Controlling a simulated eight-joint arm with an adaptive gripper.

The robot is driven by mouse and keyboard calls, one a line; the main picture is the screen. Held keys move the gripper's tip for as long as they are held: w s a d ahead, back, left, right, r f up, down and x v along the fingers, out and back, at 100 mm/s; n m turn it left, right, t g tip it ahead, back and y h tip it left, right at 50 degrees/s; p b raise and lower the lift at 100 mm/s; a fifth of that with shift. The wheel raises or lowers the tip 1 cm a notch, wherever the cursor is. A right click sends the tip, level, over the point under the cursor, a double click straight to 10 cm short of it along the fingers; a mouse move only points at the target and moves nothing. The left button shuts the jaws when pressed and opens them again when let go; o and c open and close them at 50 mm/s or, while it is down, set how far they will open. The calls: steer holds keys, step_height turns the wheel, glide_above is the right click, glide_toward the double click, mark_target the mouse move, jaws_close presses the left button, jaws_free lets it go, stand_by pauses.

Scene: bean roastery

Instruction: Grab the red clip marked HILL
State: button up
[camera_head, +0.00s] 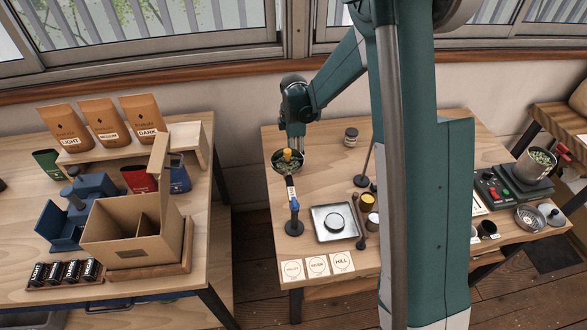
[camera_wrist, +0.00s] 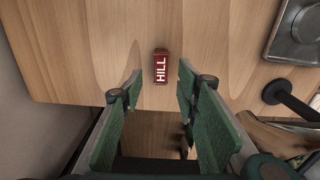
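The red clip (camera_wrist: 160,66) is a small upright-looking block in the wrist view, with white lettering HILL running along it. It lies on the wooden table (camera_wrist: 90,50) near its edge. My gripper (camera_wrist: 159,84) is open, with its green finger pads on either side. The clip shows in the gap, just beyond the fingertips, and nothing is held. I cannot make out the clip there.
A card marked HILL (camera_head: 342,262) lies at the front. Jars (camera_head: 367,201) stand right of the scale. A cardboard box (camera_head: 135,235) is on the left table.

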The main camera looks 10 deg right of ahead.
steer(key=shift+f, duration=0.1)
steer(key=shift+s+f+b, duration=0.1)
steer(key=shift+f+b, duration=0.6)
steer(key=shift+f, duration=1.8)
steer(key=shift+c, duration=0.3)
steer(key=c, duration=0.7)
